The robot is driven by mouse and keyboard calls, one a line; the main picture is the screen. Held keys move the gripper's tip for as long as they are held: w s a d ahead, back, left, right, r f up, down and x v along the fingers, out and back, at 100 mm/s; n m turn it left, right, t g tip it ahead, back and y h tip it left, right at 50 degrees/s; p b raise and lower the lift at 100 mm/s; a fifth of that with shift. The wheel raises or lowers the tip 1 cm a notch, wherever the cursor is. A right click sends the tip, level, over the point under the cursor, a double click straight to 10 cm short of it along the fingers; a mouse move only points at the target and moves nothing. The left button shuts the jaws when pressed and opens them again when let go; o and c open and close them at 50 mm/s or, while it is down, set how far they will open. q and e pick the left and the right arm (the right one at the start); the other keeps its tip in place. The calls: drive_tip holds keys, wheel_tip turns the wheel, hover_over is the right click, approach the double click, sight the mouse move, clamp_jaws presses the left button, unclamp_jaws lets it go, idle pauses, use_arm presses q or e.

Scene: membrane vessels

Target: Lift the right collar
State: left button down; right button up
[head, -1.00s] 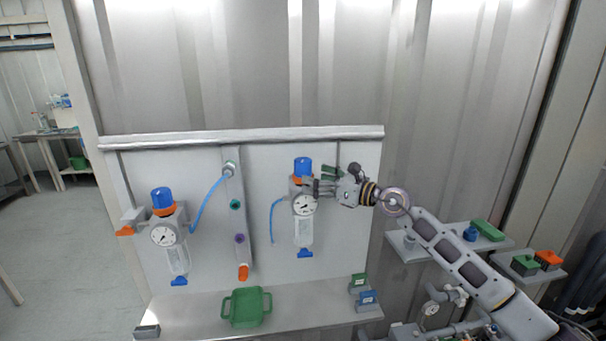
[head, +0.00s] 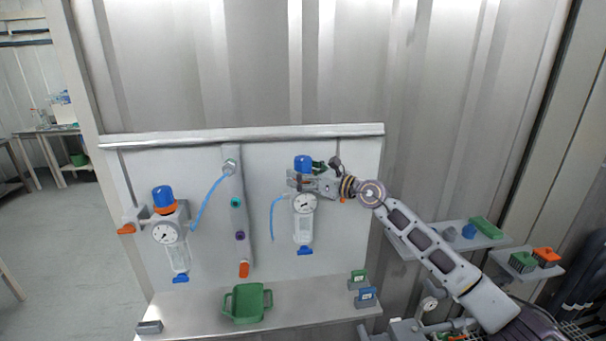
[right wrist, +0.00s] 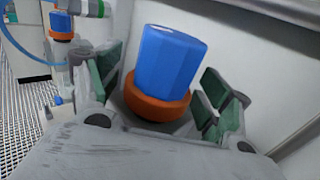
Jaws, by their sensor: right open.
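The right vessel (head: 303,225) hangs on the panel with a blue knob (head: 302,162), a round gauge (head: 304,203) and a clear bowl. My right gripper (head: 299,181) is just below the knob, reaching in from the right. It hides most of the right collar in the head view. In the right wrist view the orange right collar (right wrist: 157,101) sits around the base of the blue knob (right wrist: 171,61). It lies between the green finger pads of my open gripper (right wrist: 163,90), with gaps visible on both sides. My left gripper is not in view.
The left vessel (head: 168,232) has its own orange collar (head: 164,210). A blue hose (head: 207,197) runs to the central strip with coloured ports. A green tray (head: 246,318) stands on the ledge below. Side shelves at right carry green, orange and blue blocks.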

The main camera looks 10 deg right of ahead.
drive_tip(key=c, duration=1.4)
drive_tip(key=shift+r+p, duration=0.55)
drive_tip(key=shift+r, duration=0.25)
drive_tip(key=shift+c, duration=0.4)
drive_tip(key=shift+r, duration=0.1)
drive_tip(key=o, duration=1.2)
drive_tip(key=shift+o, duration=1.3)
drive_tip(key=shift+f, duration=0.2)
drive_tip(key=shift+s+d, duration=0.1)
drive_tip(key=shift+d, duration=0.05)
drive_tip(key=shift+v, duration=5.85)
